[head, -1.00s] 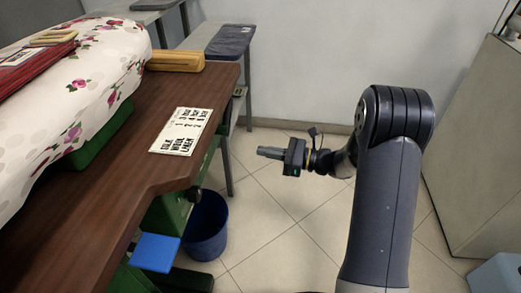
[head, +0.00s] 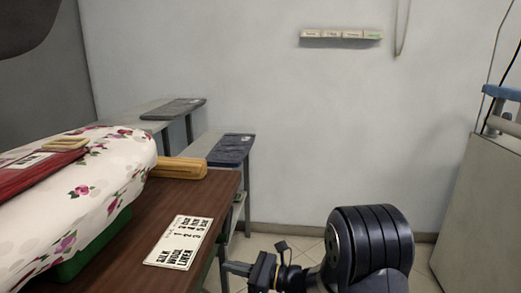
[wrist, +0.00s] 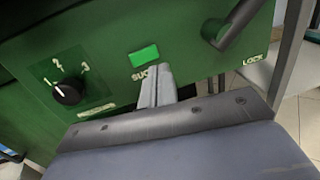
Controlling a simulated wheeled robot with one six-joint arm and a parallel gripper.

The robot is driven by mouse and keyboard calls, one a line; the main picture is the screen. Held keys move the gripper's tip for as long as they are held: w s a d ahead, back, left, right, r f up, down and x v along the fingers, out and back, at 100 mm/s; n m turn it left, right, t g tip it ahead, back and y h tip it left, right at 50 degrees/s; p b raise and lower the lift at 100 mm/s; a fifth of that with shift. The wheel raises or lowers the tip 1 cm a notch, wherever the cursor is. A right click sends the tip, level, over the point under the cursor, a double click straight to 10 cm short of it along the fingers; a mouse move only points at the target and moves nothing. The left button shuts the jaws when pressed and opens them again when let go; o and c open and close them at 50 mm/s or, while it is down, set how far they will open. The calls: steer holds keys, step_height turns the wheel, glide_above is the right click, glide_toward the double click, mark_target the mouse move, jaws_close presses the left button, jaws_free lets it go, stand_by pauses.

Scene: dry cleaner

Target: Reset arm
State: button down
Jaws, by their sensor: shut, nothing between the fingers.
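My gripper (head: 238,268) is low in the head view, beside the right edge of the brown wooden table (head: 135,225). Its fingers are together and hold nothing. In the wrist view the closed fingers (wrist: 157,87) show in front of a green panel (wrist: 120,55). That panel has a black knob (wrist: 67,93) marked 1, 2, 3, a lit green button (wrist: 144,55) and a dark handle (wrist: 240,22) near the word LOCK. I cannot tell whether the fingers touch the panel.
A white card (head: 178,243) lies on the table, near a yellow block (head: 180,168) and a floral padded board (head: 100,180). Grey benches with dark pads (head: 230,149) stand behind. A grey cabinet (head: 485,210) is at the right. A small switch strip (head: 341,35) is on the wall.

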steer(key=p+v, duration=0.1)
steer(key=v, duration=0.5)
steer(key=shift+s+p, duration=0.25)
steer(key=shift+p, duration=0.1)
steer(key=shift+a, duration=0.15)
